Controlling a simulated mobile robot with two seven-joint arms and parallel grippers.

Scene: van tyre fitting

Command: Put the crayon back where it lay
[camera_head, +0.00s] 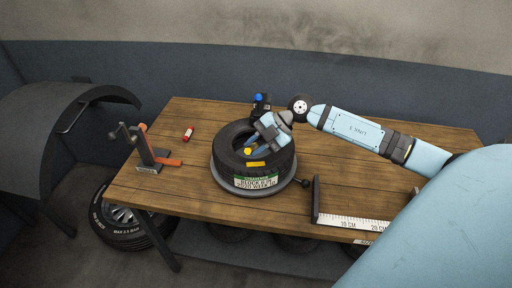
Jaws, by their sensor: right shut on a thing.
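My right gripper (255,147) reaches in from the right and points down over the tyre (228,155), which lies flat on a round grey stand on the bench. It is shut on a small yellow piece, seemingly the crayon (247,151), whose rounded end shows at the fingertips. A flat yellow bar (256,163) shows on the tyre's near upper edge, just below the fingers; I cannot tell whether it belongs to the crayon. The fingers partly hide the tyre's opening. My left gripper is not in view.
A blue-topped black thing (260,104) stands behind the tyre. A white ruler gauge (352,222) lies front right. Bare wood lies left of the tyre.

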